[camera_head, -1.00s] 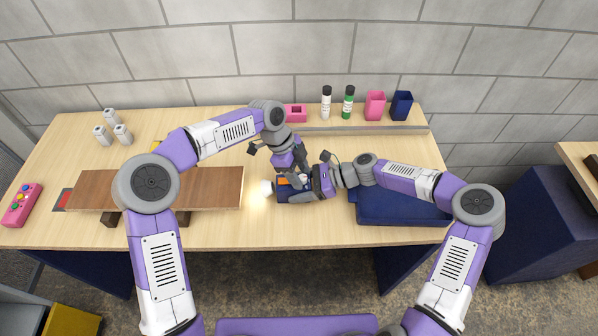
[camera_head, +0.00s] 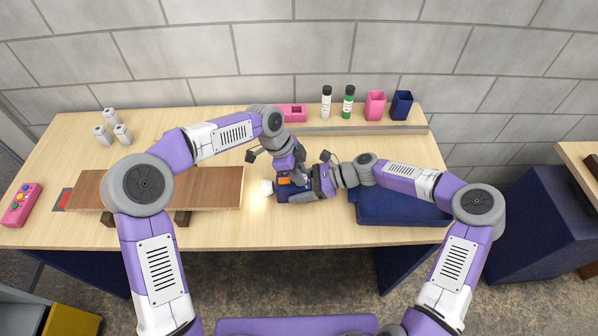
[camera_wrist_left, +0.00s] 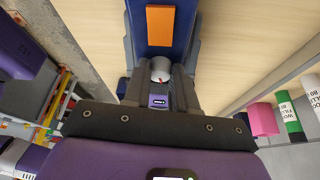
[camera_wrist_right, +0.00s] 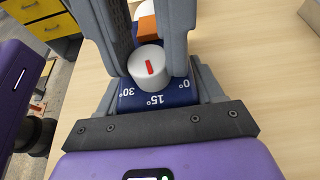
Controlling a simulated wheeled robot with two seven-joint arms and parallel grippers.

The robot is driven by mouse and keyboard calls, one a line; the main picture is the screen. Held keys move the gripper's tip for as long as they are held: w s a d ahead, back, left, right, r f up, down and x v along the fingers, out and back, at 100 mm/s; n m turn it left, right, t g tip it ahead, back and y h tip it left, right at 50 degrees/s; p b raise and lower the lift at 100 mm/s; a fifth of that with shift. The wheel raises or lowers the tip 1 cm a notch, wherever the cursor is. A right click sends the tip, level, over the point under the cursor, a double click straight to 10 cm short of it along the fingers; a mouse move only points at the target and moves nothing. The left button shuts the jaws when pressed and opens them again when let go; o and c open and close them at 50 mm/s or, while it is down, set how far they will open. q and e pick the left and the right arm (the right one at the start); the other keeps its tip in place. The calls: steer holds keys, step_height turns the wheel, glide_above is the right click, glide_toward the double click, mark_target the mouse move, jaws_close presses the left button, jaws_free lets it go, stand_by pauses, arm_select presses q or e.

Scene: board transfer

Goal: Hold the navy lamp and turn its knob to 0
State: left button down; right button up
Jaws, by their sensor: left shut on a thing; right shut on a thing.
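The navy lamp (camera_head: 282,196) lies near the middle of the table, its lit white end to the left and an orange patch (camera_wrist_left: 160,25) on its body. My right gripper (camera_head: 305,187) comes from the right and is shut on the lamp body. My left gripper (camera_head: 297,178) comes from the back and is shut on the white knob (camera_wrist_right: 150,66). In the right wrist view the knob's red mark points roughly at 15°, between the 30° and 0° labels. The fingers hide parts of the lamp and knob in the head view.
A brown board (camera_head: 215,188) lies on supports to the left. A navy box (camera_head: 400,208) is under my right forearm. Bottles (camera_head: 348,102), a pink cup (camera_head: 375,105) and a navy cup (camera_head: 401,105) stand at the back. A pink button box (camera_head: 20,204) is far left.

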arm_select(q)
steer(key=n, duration=0.1)
steer(key=n+t, duration=0.1)
steer(key=n, duration=0.1)
steer(key=n+t, duration=0.1)
steer(key=n, duration=0.1)
steer(key=shift+s, duration=0.3)
steer(key=shift+s+d+n+t+y, duration=0.1)
steer(key=shift+n+t+y, duration=0.2)
steer(key=shift+n, duration=0.85)
steer(key=shift+s+n+t+y, duration=0.1)
steer(key=shift+n+t, duration=0.3)
steer(key=shift+n, duration=0.75)
steer(key=c, duration=0.9)
jaws_free()
steer(key=shift+w, duration=0.1)
